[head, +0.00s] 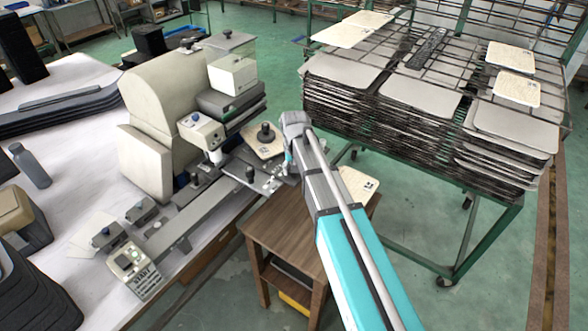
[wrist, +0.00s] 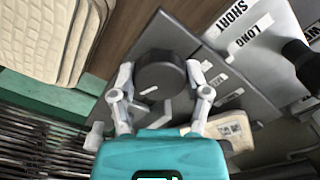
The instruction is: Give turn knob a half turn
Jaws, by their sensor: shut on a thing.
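The turn knob (wrist: 160,72) is a dark round knob with a pale mark on its side, on a grey panel (wrist: 205,65) in the wrist view. My gripper (wrist: 160,82) has one finger on each side of the knob and is shut on it. In the head view my gripper (head: 288,158) is at the right end of the machine's plate (head: 262,182), mostly hidden by my wrist. The knob cannot be made out there.
Another black knob (wrist: 298,55) stands near labels reading SHORT and LONG. A beige machine (head: 160,95) stands on the white table at left. A wooden side table (head: 285,235) is below my arm. A green rack of trays (head: 420,100) is at right.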

